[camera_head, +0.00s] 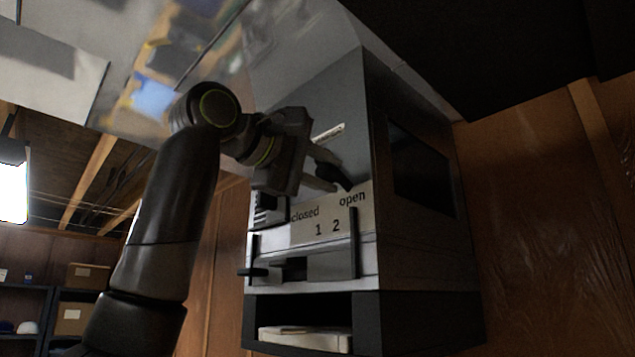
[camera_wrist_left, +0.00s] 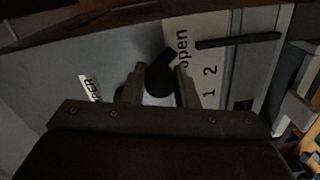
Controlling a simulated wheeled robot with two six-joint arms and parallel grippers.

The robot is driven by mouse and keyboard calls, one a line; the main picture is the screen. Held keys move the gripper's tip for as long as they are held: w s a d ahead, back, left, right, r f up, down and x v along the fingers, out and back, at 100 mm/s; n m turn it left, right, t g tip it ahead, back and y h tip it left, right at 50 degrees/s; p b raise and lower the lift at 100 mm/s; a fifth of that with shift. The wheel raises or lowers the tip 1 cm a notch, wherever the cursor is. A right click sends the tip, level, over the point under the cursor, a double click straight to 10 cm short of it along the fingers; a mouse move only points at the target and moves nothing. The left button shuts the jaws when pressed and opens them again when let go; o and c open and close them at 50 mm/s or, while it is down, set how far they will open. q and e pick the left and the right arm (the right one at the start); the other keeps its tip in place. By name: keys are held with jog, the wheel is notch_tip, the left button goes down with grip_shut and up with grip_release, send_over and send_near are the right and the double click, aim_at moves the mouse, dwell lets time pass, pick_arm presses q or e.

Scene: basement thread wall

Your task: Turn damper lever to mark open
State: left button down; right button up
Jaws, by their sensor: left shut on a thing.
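The damper lever (camera_head: 344,182) is a small black handle on the grey front of a wall-hung metal box. Its tip lies just above the word "open" on the pale label plate (camera_head: 303,226), which also reads "closed", "1" and "2". My left gripper (camera_head: 324,176) is shut on the lever. In the left wrist view the lever's dark rounded body (camera_wrist_left: 159,78) sits between the two fingers of my left gripper (camera_wrist_left: 160,88), its tip near "open". The fingers hide part of the lever. My right gripper is not in view.
A black horizontal bar handle (camera_head: 253,272) sticks out below the label plate. An open slot (camera_head: 305,309) lower down holds a pale block. Wood-panelled wall (camera_head: 545,220) is at right. Shelves with boxes (camera_head: 72,318) stand far left.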

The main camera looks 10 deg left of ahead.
pick_arm(q)
jog(key=shift+s+d+r+n, duration=0.2)
jog(key=shift+n, duration=0.2)
jog(key=shift+r, duration=0.1)
jog(key=c, duration=1.5)
grip_release()
jog(key=o, duration=0.4)
jog(key=shift+c, duration=0.2)
